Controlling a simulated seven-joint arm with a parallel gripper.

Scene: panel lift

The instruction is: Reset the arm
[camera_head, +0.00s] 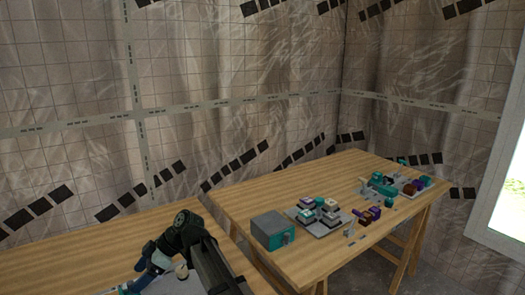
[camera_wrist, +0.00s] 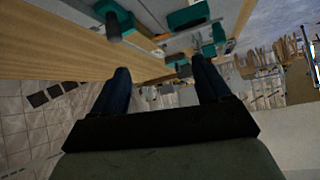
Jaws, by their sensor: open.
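My arm (camera_head: 205,262) reaches in from the bottom of the head view, over the left wooden table (camera_head: 70,262). In the wrist view my gripper (camera_wrist: 160,78) shows two dark blue fingers set wide apart, with nothing held between them. Teal parts (camera_wrist: 187,17) on a grey surface (camera_wrist: 75,10) lie beyond the fingers in the wrist view. In the head view a pale piece with some teal lies by the arm at the bottom edge, mostly hidden by it.
The right wooden table (camera_head: 300,262) carries a grey and teal box (camera_head: 272,231), a tray (camera_head: 296,217) of small blocks and several loose purple, teal and brown parts. A gap separates the tables. Tiled walls (camera_head: 230,80) stand behind; a bright window (camera_head: 505,190) is at right.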

